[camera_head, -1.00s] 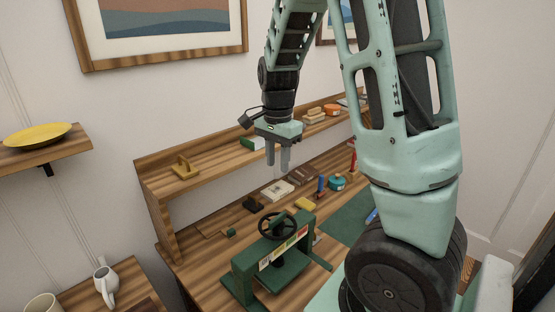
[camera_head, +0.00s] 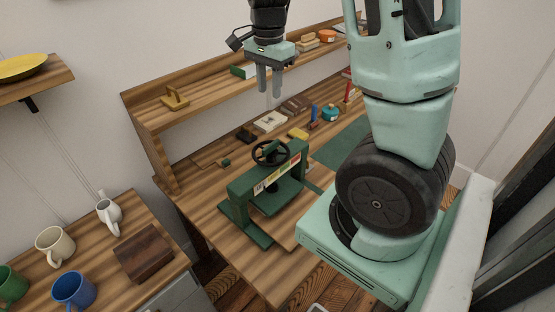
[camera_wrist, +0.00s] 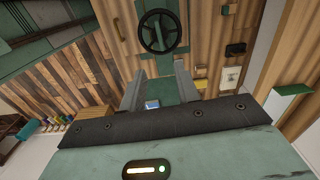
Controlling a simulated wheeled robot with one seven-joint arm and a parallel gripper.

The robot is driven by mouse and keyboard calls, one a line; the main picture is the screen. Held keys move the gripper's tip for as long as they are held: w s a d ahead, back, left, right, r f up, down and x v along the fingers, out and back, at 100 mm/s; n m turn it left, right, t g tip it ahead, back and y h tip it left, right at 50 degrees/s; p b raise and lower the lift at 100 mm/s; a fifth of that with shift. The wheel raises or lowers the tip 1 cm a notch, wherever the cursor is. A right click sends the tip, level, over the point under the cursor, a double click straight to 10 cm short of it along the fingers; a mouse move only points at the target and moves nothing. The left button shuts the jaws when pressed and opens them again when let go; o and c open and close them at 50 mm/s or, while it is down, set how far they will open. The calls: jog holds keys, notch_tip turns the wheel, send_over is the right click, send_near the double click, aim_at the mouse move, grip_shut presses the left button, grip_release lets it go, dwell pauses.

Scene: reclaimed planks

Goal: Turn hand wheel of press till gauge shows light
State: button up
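The green press (camera_head: 240,207) stands on the wooden workbench (camera_head: 205,215). Its dark hand wheel (camera_head: 270,153) sits on top, lying about flat. The gauge, a strip with pale, yellow and red bands (camera_head: 275,178), runs along the press's upper beam; its reading is too small to tell. My gripper (camera_head: 270,94) points down, empty, above and behind the wheel in the head view, not touching it. In the wrist view my gripper (camera_wrist: 158,78) has its fingers spread apart, and the wheel (camera_wrist: 160,32) shows whole beyond the fingertips.
Behind the press lie a black item (camera_head: 244,136), a pale box (camera_head: 270,121), a yellow block (camera_head: 298,133) and a teal pot (camera_head: 330,113). A raised shelf (camera_head: 205,100) runs along the back. Mugs (camera_head: 73,289) stand on a side cabinet. A green mat (camera_head: 341,145) lies right of the press.

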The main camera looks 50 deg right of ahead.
jog(key=o, duration=0.9)
jog(key=shift+n, duration=0.3)
jog(key=o, duration=0.3)
jog(key=shift+s+f+n, duration=0.1)
jog(key=shift+f+n, duration=0.05)
jog(key=shift+n, duration=0.45)
jog(key=n+p, duration=0.2)
jog(key=n, duration=1.4)
send_near(271, 144)
notch_tip(271, 144, down, 9)
jog(key=shift+f, duration=0.1)
jog(key=c, duration=1)
